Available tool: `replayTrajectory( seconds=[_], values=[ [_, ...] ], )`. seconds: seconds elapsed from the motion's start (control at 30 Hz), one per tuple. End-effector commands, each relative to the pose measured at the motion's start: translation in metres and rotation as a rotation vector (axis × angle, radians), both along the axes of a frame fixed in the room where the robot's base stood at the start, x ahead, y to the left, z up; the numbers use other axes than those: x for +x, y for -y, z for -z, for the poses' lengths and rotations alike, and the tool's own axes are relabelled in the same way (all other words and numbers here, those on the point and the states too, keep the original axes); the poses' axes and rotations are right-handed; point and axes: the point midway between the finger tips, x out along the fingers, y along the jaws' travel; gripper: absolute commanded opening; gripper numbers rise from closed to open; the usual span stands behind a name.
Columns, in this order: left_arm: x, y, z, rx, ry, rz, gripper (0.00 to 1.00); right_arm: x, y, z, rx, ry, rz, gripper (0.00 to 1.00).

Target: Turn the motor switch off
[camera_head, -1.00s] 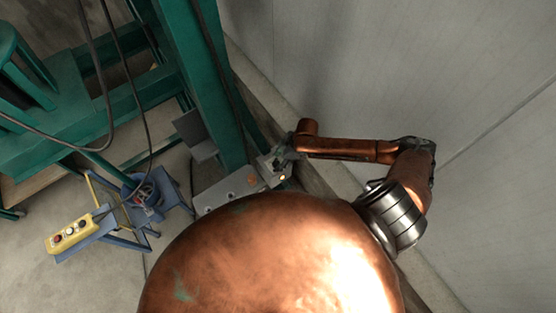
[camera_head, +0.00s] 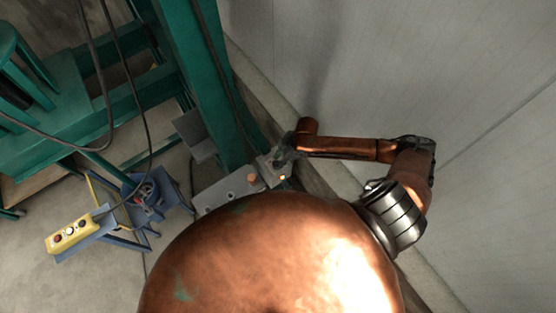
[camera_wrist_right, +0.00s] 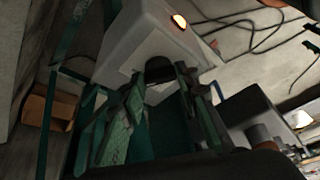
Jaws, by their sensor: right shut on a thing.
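A grey switch box (camera_wrist_right: 140,45) with a lit yellow lamp (camera_wrist_right: 180,21) fills the upper middle of the right wrist view. A dark rounded knob (camera_wrist_right: 158,68) sticks out of its face. My right gripper (camera_wrist_right: 162,84) has its fingers on either side of this knob and is shut on it. In the head view, my right gripper (camera_head: 284,156) is at the small grey box beside the green post, with the lit lamp (camera_head: 283,178) just below it. The fingers partly hide the knob, and its exact turn angle cannot be told. My left gripper is not in view.
A longer grey box (camera_head: 226,191) with an orange button (camera_head: 253,179) adjoins the switch box. A green post (camera_head: 212,90) stands to the left and a grey wall (camera_head: 400,70) to the right. A yellow control box (camera_head: 68,236) on a blue stand is at lower left.

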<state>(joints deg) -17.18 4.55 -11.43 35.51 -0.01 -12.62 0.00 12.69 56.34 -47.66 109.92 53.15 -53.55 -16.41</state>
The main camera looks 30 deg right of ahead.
Motion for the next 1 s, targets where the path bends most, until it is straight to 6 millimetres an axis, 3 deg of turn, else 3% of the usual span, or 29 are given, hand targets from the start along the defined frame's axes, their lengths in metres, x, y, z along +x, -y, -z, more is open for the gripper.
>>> replayTrajectory(
  seconds=[0.27, 1.0],
  values=[
    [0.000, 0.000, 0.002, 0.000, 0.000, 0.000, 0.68, 0.003, 0.001, 0.000, -0.001, 0.000, -0.144, 0.04],
    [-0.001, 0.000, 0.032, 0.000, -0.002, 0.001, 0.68, 0.009, 0.000, 0.001, 0.000, 0.002, -0.830, 0.04]
  ],
)
